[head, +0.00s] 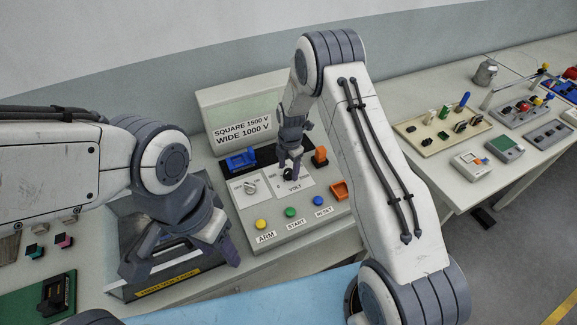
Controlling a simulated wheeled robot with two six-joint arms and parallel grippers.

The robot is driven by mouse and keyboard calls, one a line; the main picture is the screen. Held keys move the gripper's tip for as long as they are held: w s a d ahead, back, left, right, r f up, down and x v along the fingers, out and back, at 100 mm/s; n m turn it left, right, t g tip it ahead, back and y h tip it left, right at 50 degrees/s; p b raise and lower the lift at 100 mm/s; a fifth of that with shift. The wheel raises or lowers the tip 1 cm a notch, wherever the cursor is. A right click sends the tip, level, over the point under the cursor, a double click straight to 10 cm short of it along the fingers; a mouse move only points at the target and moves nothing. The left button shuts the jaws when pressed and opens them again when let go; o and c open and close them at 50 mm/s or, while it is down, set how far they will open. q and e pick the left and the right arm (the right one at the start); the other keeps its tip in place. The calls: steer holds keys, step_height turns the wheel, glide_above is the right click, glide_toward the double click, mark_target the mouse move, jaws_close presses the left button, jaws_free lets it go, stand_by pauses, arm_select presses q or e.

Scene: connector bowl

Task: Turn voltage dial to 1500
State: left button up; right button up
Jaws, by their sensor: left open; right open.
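The grey control box (272,234) stands on the bench in the middle of the head view. A sign (243,133) behind it reads SQUARE 1500 V and WIDE 1000 V. The voltage dial is on the pale panel marked VOLT (296,187), mostly hidden by my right gripper (288,172). My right gripper points down over the dial; I cannot tell whether it touches it. Its fingers are open. A second, light knob (251,187) sits on the panel to the left. My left gripper (180,262) is open and empty, above a dark case.
Yellow (261,224), green (290,212) and blue (320,201) buttons line the box's front. The dark case (125,235) stands left. Several trays and devices fill the right bench.

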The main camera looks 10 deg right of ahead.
steer(key=shift+f, duration=0.2)
jaws_close()
